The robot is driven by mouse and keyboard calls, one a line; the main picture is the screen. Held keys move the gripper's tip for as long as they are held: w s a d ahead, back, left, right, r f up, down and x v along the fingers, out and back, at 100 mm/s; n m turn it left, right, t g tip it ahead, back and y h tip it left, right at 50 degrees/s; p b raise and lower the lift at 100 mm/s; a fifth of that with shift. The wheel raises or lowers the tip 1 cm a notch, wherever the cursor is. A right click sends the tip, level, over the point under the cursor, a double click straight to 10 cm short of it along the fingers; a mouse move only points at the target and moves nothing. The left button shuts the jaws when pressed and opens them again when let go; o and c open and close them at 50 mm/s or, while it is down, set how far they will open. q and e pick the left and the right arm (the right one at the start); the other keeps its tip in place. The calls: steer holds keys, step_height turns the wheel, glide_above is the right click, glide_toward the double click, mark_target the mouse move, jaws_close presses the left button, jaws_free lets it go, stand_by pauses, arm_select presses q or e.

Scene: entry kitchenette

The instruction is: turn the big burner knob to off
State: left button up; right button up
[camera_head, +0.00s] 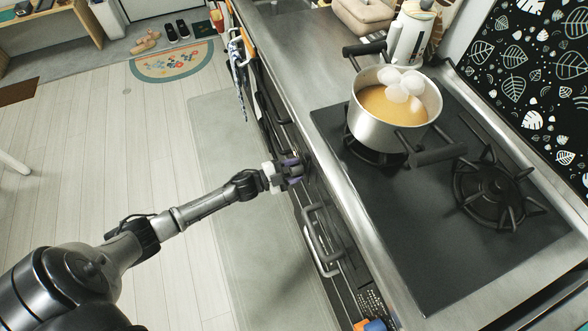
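My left gripper (292,171) is at the dark front panel of the counter, beside the stove's front left corner. Its two purple-tipped fingers point at the panel. The big burner knob cannot be made out; the gripper covers that part of the panel, so I cannot tell whether the fingers are around a knob or touching it. The stove top (420,215) carries a steel pot (372,133) on its left burner, with yellowish liquid and several white rounded pieces in it. The right burner (490,190) is bare. My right gripper is not in view.
A small orange and blue thing (371,326) is at the bottom edge. The pot's dark handle (437,155) points right. A white canister (408,35) stands behind the pot.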

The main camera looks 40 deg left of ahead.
arm_select(q)
steer(key=o, duration=0.4)
steer(key=shift+c, duration=0.2)
steer(key=v, duration=1.4)
steer(key=shift+p, duration=0.45)
steer(key=shift+w, duration=0.15)
